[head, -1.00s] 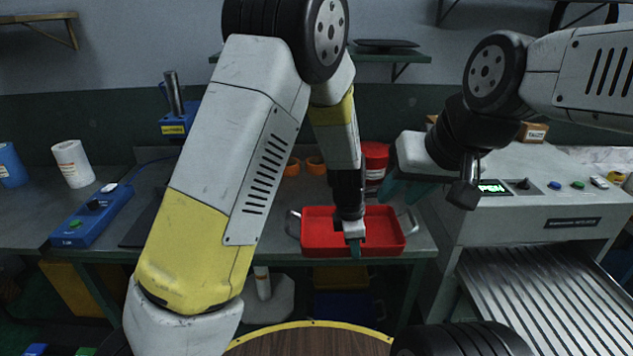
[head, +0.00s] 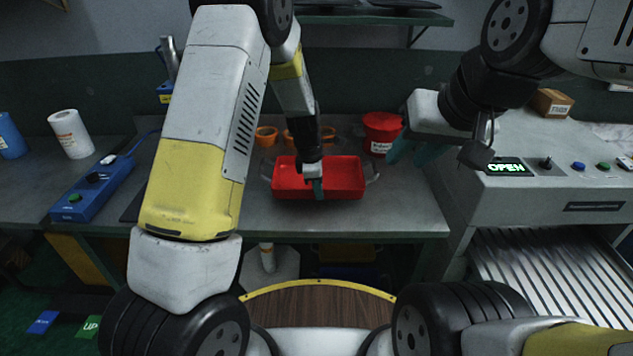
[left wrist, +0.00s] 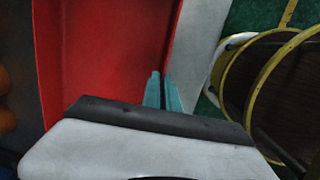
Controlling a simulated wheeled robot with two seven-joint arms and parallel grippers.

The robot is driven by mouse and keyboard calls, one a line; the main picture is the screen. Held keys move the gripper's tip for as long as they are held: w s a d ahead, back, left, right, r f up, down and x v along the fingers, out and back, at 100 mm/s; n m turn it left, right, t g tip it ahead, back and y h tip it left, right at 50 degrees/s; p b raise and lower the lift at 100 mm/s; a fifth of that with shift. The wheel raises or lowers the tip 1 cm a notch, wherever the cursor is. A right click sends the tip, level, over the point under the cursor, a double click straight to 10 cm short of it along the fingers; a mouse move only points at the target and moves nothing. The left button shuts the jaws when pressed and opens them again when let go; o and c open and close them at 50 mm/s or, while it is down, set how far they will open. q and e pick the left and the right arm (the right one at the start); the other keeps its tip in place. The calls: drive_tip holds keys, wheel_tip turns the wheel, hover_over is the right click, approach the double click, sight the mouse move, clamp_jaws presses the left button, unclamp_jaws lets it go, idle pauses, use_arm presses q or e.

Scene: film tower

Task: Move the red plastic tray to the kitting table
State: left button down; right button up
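The red plastic tray (head: 345,172) is on or just above the grey worktable (head: 400,212) in the head view, set back from its front edge; I cannot tell whether it touches. A pale handle shows at each end. My left gripper (head: 318,188) is at the middle of the tray's near wall. In the left wrist view its teal fingers (left wrist: 162,92) are close together, one on each side of the tray's wall (left wrist: 172,40). My right gripper (head: 416,152) hangs to the right of the tray, fingers apart, empty. I cannot tell which surface is the kitting table.
A red bucket (head: 383,133) and orange cups (head: 266,136) stand behind the tray. A blue box (head: 92,190) and a white roll (head: 72,134) are at the left. A grey machine with a lit OPEN display (head: 507,167) and a roller conveyor (head: 545,265) are at the right.

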use_arm(q)
drive_tip(key=shift+w+a+f, duration=0.1)
drive_tip(key=shift+w+a, duration=0.3)
drive_tip(key=shift+f, duration=1.7)
drive_tip(key=c, duration=2.1)
unclamp_jaws()
drive_tip(key=shift+f, duration=0.15)
drive_tip(key=o, duration=0.5)
drive_tip(key=shift+c, duration=0.2)
